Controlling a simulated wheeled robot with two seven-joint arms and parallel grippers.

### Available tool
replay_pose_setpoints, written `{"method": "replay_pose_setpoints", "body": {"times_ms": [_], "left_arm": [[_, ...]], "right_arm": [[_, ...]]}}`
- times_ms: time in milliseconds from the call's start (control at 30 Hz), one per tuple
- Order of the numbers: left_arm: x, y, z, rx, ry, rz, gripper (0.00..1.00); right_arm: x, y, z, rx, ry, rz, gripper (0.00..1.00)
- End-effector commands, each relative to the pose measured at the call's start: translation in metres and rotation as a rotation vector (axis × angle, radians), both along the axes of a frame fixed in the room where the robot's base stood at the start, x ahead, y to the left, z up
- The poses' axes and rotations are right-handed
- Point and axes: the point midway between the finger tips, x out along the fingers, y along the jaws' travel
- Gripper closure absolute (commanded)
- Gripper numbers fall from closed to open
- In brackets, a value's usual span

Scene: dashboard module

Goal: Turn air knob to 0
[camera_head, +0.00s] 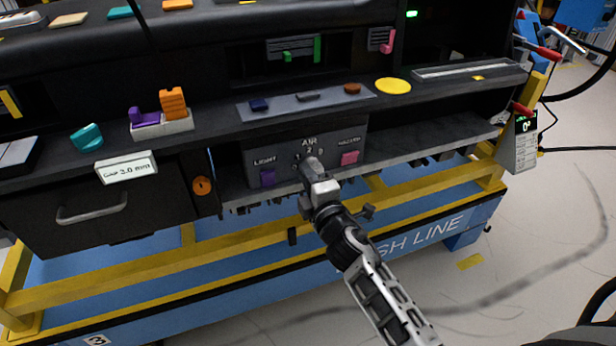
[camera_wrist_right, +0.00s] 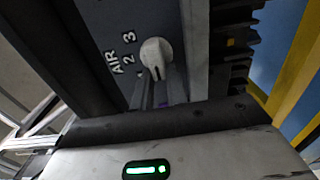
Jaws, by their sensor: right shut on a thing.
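The air knob is a light grey knob on a dark panel (camera_head: 233,168) under the label AIR, with numerals around it. In the head view my right gripper (camera_head: 312,167) covers most of it, reaching up from below. In the right wrist view the knob (camera_wrist_right: 157,52) shows its rounded end beside the numerals 2 and 3; a dark line on it points down toward my fingers. The right gripper (camera_wrist_right: 155,92) is shut on the knob. The 0 mark is hidden, and I cannot tell the exact setting. My left gripper is not in view.
A purple knob (camera_head: 268,177) labelled LIGHT is left of the air knob; a pink knob (camera_head: 349,157) is close on the right. A ledge with small switches (camera_head: 307,97) overhangs the panel. A yellow frame rail (camera_head: 240,265) runs below.

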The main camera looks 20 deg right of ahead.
Motion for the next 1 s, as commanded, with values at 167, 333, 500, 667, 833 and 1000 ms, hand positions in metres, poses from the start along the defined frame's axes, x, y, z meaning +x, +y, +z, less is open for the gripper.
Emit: {"method": "replay_pose_setpoints", "body": {"times_ms": [167, 333, 500, 667, 833, 1000], "left_arm": [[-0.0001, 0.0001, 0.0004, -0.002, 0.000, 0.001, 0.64], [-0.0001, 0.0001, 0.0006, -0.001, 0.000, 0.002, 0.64], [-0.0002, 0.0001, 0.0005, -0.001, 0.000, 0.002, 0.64], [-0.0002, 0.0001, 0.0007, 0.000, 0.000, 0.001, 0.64], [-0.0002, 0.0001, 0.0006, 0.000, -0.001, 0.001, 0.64], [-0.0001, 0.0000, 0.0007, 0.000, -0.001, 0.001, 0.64]], "right_arm": [[0.0023, -0.0023, 0.0056, -0.017, -0.011, -0.003, 1.00], [0.0023, -0.0025, 0.0057, -0.018, -0.011, -0.004, 1.00], [0.0023, -0.0027, 0.0060, -0.017, -0.011, -0.004, 0.64], [0.0022, -0.0023, 0.0061, -0.015, -0.012, -0.003, 0.64], [0.0019, -0.0015, 0.0049, -0.013, -0.009, -0.002, 0.64], [0.0005, 0.0001, 0.0036, -0.010, -0.007, 0.001, 0.64]]}}
